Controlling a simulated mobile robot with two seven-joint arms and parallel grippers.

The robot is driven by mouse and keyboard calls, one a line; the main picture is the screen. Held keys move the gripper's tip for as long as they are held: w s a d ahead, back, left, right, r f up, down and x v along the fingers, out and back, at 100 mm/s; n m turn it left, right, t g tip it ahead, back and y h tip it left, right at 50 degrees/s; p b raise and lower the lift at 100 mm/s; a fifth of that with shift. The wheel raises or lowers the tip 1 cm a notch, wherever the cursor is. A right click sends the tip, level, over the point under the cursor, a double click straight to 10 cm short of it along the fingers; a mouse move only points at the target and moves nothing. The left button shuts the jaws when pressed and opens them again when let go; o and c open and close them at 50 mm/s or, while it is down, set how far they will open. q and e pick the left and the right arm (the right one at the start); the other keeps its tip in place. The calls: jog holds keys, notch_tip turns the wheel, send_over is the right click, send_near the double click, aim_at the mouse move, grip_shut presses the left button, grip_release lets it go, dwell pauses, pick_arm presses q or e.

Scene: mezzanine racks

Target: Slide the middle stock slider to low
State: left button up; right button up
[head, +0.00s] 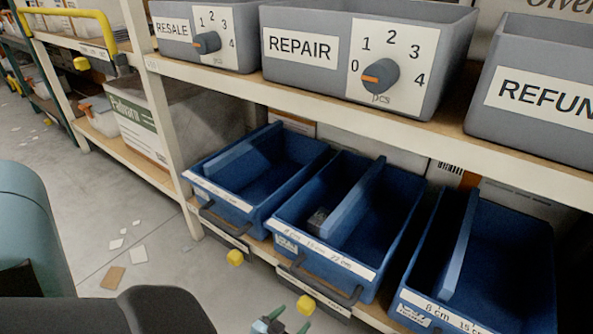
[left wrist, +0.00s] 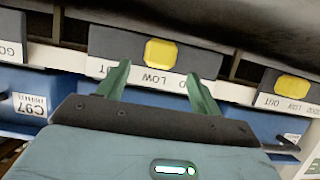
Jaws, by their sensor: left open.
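The middle stock slider has a yellow knob (head: 305,305) on a dark strip at the lower shelf edge, under the middle blue bin (head: 335,259). In the left wrist view, its knob (left wrist: 161,52) stands on a dark plate. The word LOW shows on the white label (left wrist: 157,77) below it; my fingers cover other parts of that label. My left gripper (head: 289,320) is open, its green fingertips close to the knob. In the left wrist view, my gripper (left wrist: 159,70) has one finger to each side of the knob; contact cannot be told. My right gripper is not in view.
A neighbouring yellow knob (head: 235,257) is under the left blue bin (head: 266,219); another yellow knob (left wrist: 293,86) is at right in the wrist view. Grey bins, including REPAIR (head: 300,77) with a dial, stand above. Floor at left has paper scraps (head: 138,254).

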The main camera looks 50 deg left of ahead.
pick_arm(q)
jog(key=shift+p+v, duration=0.3)
jog(key=shift+v, duration=0.8)
